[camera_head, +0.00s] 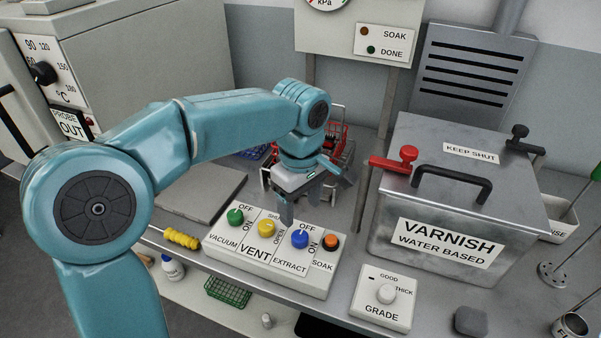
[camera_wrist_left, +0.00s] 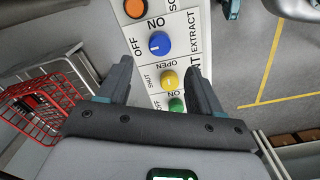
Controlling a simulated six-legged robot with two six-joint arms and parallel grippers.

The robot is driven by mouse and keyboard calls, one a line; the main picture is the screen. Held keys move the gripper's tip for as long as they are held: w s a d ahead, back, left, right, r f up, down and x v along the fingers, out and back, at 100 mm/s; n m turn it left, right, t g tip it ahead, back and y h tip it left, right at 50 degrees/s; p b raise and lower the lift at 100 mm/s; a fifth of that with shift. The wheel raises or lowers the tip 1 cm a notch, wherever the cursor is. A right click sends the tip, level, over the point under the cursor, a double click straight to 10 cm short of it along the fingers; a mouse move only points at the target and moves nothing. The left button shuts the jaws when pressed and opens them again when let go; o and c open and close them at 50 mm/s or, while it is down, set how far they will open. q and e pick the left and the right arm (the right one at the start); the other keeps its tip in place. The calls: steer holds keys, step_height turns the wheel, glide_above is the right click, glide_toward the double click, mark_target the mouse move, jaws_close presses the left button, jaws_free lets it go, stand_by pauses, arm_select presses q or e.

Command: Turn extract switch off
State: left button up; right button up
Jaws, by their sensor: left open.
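The extract switch is a blue knob (camera_head: 300,238) on the white control panel (camera_head: 225,257), between a yellow vent knob (camera_head: 266,228) and an orange soak button (camera_head: 331,242). In the left wrist view the blue knob (camera_wrist_left: 159,43) lies just beyond the fingertips, with OFF and ON printed beside it. A small white mark shows on its OFF side; its exact setting is hard to tell. My left gripper (camera_head: 312,200) is open and empty above the panel's back edge. In the wrist view its fingers (camera_wrist_left: 158,68) stand either side of the panel strip, apart from the blue knob.
A green vacuum knob (camera_head: 235,216) is at the panel's left end. A red wire basket (camera_head: 335,146) stands behind my gripper. A metal varnish box (camera_head: 395,225) with red handle stands right. A grade box (camera_head: 383,297) sits in front. A yellow item (camera_head: 181,238) lies left.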

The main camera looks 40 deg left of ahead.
arm_select(q)
step_height(320, 180, up, 8)
steer(key=p, duration=0.1)
steer(key=shift+f, duration=0.1)
stand_by(0.4)
